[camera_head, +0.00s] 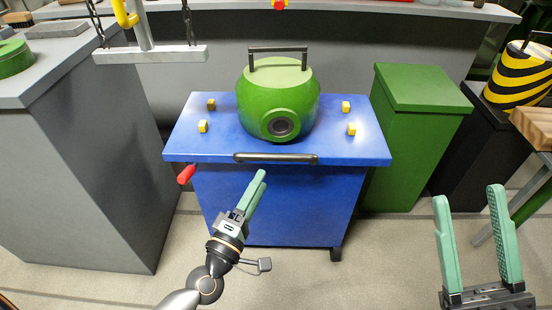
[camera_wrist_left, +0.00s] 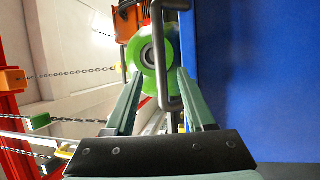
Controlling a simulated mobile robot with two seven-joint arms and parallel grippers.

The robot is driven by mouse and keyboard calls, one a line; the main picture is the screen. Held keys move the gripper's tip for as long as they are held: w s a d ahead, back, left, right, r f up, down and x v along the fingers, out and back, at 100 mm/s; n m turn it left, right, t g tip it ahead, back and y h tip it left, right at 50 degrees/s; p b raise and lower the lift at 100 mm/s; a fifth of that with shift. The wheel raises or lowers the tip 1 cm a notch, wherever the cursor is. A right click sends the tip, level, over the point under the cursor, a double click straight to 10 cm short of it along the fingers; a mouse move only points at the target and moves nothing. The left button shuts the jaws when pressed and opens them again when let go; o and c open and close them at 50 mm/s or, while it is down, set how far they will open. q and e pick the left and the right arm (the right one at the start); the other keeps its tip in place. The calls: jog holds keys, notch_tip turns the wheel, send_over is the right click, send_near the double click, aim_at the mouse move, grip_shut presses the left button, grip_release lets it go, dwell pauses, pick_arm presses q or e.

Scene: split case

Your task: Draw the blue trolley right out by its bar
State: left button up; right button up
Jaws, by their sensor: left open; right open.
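The blue trolley (camera_head: 280,205) stands in the middle, between a grey cabinet and a green box. Its black bar (camera_head: 276,158) runs along the front edge of its top. In the left wrist view the bar (camera_wrist_left: 160,60) lies ahead between the open fingers, beside the trolley's blue front (camera_wrist_left: 260,80). A green round casing (camera_head: 278,100) with a black handle sits on the trolley top. My left gripper (camera_head: 260,178) is open and empty just below and in front of the bar, apart from it as far as I can tell. My right gripper (camera_head: 468,195) is open and empty at the lower right.
A red lever (camera_head: 186,173) sticks out at the trolley's left side. Small yellow blocks (camera_head: 352,129) sit around the casing. A grey cabinet (camera_head: 75,160) stands left and a green box (camera_head: 415,130) right. A beam (camera_head: 150,54) hangs on chains at upper left. Floor in front is clear.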

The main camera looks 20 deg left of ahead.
aim_at(275, 155)
pick_arm(q)
jog(key=x, duration=0.8)
jog(key=shift+w+d+r, duration=0.1)
jog(key=shift+w, duration=0.3)
jog(key=shift+c, duration=0.2)
grip_shut()
dwell(0.7)
